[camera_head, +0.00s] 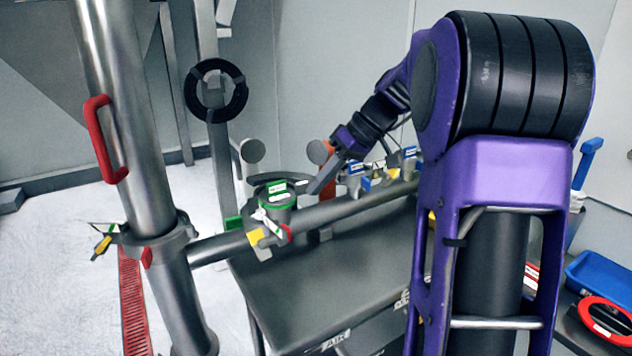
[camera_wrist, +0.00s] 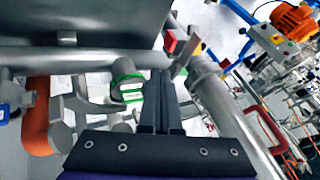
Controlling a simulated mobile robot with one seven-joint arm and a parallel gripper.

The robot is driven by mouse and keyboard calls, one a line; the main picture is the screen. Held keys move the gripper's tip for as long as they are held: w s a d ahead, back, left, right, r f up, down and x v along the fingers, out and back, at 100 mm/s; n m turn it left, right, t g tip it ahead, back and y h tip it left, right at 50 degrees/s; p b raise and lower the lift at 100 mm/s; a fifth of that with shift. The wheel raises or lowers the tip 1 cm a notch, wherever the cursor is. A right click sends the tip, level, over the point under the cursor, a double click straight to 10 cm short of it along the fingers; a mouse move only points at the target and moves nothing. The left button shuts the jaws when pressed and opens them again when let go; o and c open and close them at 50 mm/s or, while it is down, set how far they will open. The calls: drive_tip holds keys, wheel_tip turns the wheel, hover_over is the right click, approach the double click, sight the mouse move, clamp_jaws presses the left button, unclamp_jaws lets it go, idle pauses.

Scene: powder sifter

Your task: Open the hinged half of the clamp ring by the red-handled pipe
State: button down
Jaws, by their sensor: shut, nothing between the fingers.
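The grey steel pipe (camera_head: 120,110) with the red handle (camera_head: 105,140) stands upright at the left in the head view. A grey clamp ring (camera_head: 158,238) sits around its lower part, where a horizontal pipe joins. A yellow-and-black piece (camera_head: 102,244) sticks out left of the ring; I cannot tell whether the hinged half is open or closed. My gripper (camera_head: 314,188) is shut and empty, well right of the ring, above the horizontal pipe. In the wrist view the shut fingers (camera_wrist: 160,78) point toward the horizontal pipe, with the red-handled pipe (camera_wrist: 232,118) to their right.
A green-marked valve (camera_head: 277,196) stands on the horizontal pipe close to my gripper. A grey table (camera_head: 320,275) lies below. An orange pipe (camera_wrist: 37,115) is left in the wrist view.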

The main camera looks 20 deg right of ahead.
sight(271, 220)
drive_tip(key=a+f, duration=0.5)
drive_tip(key=a, duration=0.2)
drive_tip(key=shift+a+b, duration=0.25)
drive_tip(key=shift+b, duration=0.05)
drive_tip(key=shift+s+a+f+m+b, duration=0.1)
drive_tip(key=shift+a+f+m+b, duration=0.1)
drive_tip(key=shift+a+m+b, duration=0.4)
drive_tip(key=shift+s+a+t+b, duration=0.15)
drive_tip(key=shift+a+t+b, duration=0.2)
drive_tip(key=shift+b, duration=0.1)
drive_tip(key=shift+a+r, duration=0.15)
drive_tip(key=shift+a, duration=0.3)
drive_tip(key=shift+d, duration=0.1)
